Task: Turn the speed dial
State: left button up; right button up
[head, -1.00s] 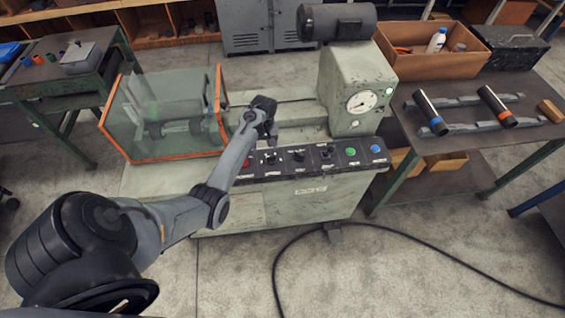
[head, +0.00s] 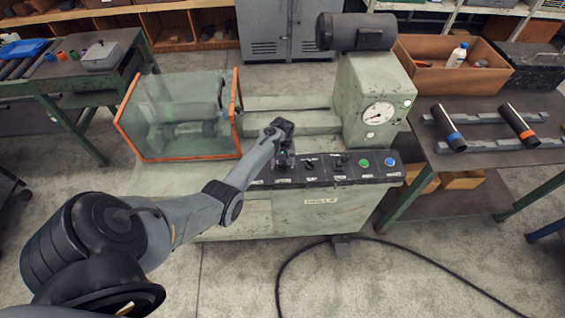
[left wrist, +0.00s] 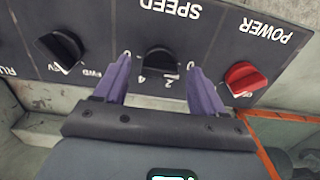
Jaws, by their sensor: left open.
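The speed dial (left wrist: 160,62) is a black knob under the upside-down word SPEED in the left wrist view, with the numbers of its scale around it. My left gripper (head: 284,160) is over the left part of the machine's control panel (head: 325,170), and its hand covers the dial in the head view. In the left wrist view its two purple fingers (left wrist: 160,75) are open, one on each side of the dial. Gaps show between fingers and knob; I cannot tell how deep the fingertips are. My right gripper is in neither view.
Beside the dial are a red POWER knob (left wrist: 243,78) and a black FWD/REV knob (left wrist: 60,48). Further right on the panel are a green button (head: 364,163) and a blue button (head: 390,162). An orange-framed clear guard (head: 180,120) stands left of the hand.

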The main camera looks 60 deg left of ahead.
pick_arm(q)
jog(key=shift+f, duration=0.2)
jog(key=c, duration=1.1)
jog(key=shift+o, duration=0.2)
